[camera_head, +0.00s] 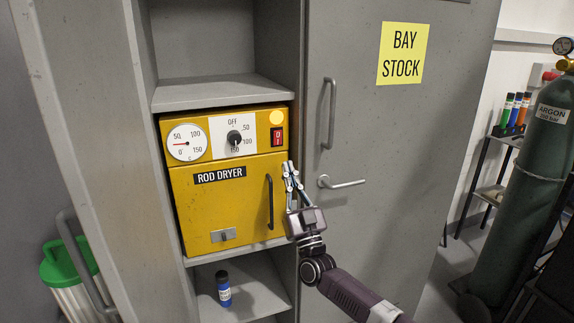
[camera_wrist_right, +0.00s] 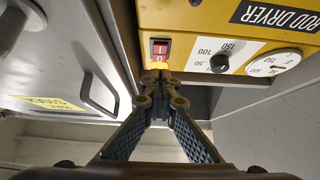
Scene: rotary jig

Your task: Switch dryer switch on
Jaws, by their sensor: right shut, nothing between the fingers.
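The yellow rod dryer (camera_head: 222,205) sits in an open grey cabinet bay. Its red rocker switch (camera_head: 278,137) is at the right end of the front panel, below a round pale-yellow lamp (camera_head: 277,118). The switch also shows in the right wrist view (camera_wrist_right: 160,48), just beyond the fingertips. My right gripper (camera_head: 287,166) is shut and empty, pointing up, with its tips a little below and right of the switch in the head view. The tips (camera_wrist_right: 160,76) look close to the switch; I cannot tell whether they touch the panel. My left gripper is not in view.
A dial knob (camera_head: 234,137) and round gauge (camera_head: 187,142) share the panel. The dryer door has a dark handle (camera_head: 269,202). The grey cabinet door (camera_head: 400,130) stands right of my gripper. A blue bottle (camera_head: 223,288) stands on the shelf below.

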